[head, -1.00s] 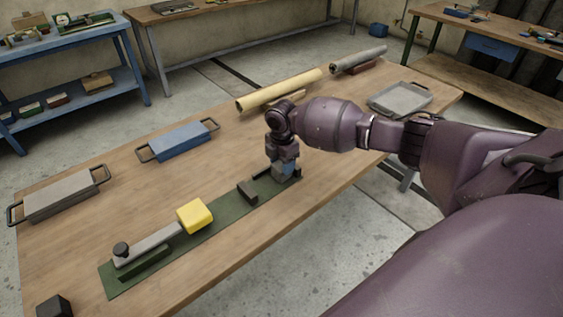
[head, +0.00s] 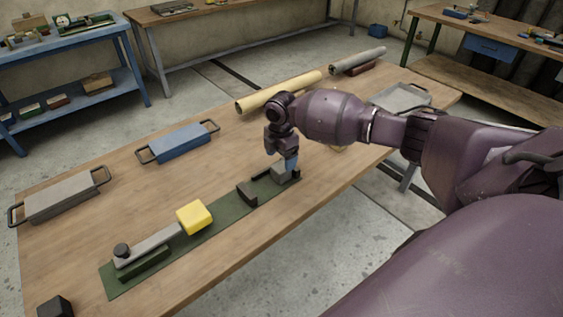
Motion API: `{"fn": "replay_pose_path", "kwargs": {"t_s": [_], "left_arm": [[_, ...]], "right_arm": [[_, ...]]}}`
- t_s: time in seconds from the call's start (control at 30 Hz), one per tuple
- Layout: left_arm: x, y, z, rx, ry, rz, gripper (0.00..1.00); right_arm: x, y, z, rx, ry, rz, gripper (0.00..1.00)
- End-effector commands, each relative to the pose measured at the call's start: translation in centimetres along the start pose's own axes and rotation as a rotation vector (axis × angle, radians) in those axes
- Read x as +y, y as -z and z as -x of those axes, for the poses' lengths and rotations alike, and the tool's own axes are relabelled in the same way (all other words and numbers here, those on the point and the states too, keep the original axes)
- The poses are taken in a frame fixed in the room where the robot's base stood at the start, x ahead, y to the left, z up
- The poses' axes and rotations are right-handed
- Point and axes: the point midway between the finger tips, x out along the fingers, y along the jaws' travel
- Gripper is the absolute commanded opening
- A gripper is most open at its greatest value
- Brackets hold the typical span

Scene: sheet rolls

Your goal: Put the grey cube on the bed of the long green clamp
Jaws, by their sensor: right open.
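The long green clamp (head: 215,218) lies along the near side of the wooden table. It has a grey lever arm with a dark knob at its left end, a yellow block (head: 194,217) at the middle and a dark stop block (head: 246,193) further right. The grey cube (head: 280,174) rests on the bed at the clamp's right end. My right gripper (head: 290,163) is open just above and behind the cube, its bluish fingertips close to the cube's top. Whether a finger still touches the cube is hard to tell. My left gripper is out of view.
A blue handled tray (head: 178,142) and a grey handled one (head: 62,196) lie at the left. A yellow roll (head: 280,91), a grey roll (head: 358,60) and a grey tray (head: 400,96) are at the back. A dark cube (head: 55,306) sits at the near left corner.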

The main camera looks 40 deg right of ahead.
Motion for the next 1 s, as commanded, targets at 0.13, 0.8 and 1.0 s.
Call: {"fn": "replay_pose_path", "kwargs": {"t_s": [0.13, 0.8, 1.0], "left_arm": [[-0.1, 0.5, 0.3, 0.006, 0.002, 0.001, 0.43], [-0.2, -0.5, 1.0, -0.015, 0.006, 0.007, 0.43], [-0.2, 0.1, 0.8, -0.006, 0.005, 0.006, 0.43]], "right_arm": [[0.1, 0.0, 3.5, 0.000, -0.006, 0.002, 0.78], [0.0, 0.0, 9.1, 0.000, -0.001, 0.000, 0.78], [0.0, 0.0, 9.0, 0.000, -0.001, 0.000, 0.78]]}}
